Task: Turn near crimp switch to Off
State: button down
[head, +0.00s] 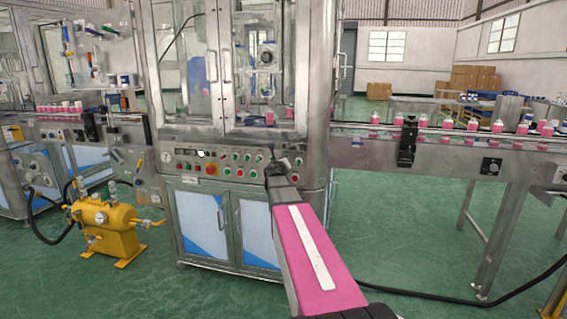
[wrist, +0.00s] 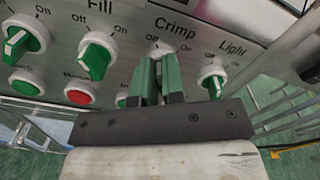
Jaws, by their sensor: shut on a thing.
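The near crimp switch (wrist: 159,48) sits under the "Crimp" label on the grey panel in the wrist view. Its white top edge shows between my fingertips, and the rest of it is hidden behind them. My gripper (wrist: 158,66) is against the panel with its two green-padded fingers shut on this switch. Which way the knob points cannot be seen. In the head view my gripper (head: 281,168) is at the right end of the machine's control panel (head: 215,172), and the switch is hidden there.
The Fill switch (wrist: 98,48) is left of my fingers and the Light switch (wrist: 213,80) is close on their right. A red button (wrist: 79,94) and a green button (wrist: 25,83) sit below.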

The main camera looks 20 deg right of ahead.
dwell(0.5)
jog(key=c, duration=1.2)
grip_release()
jog(key=shift+a, duration=0.1)
jog(key=v, duration=1)
jog(key=shift+s+a, duration=0.25)
jog(key=shift+s, duration=0.1)
